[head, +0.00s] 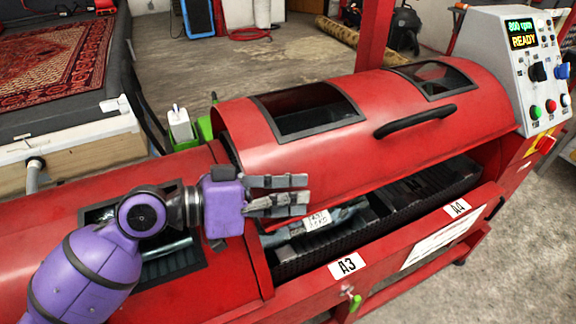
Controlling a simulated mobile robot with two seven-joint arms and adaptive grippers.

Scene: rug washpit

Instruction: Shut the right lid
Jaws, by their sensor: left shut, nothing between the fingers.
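The right lid (250,135) is a red curved cover with two dark-framed windows and a black bar handle (415,120). It is raised, with a wide gap between its front edge and the machine's red front rail (300,285). The gap shows a dark ribbed trough (440,187) with a grey-blue rolled bundle (345,213) bearing a white tag. My left gripper (303,190) is shut and empty, in front of the lid's lower left part and over the opening in the picture. Whether it touches the lid I cannot tell. My right gripper is not in view.
A neighbouring red lid (60,245) lies to the left, behind my purple left arm. A grey control panel (520,70) reading READY stands at the right end. A red post (375,35) rises behind the lid. Labels A3 and A4 mark the front rail.

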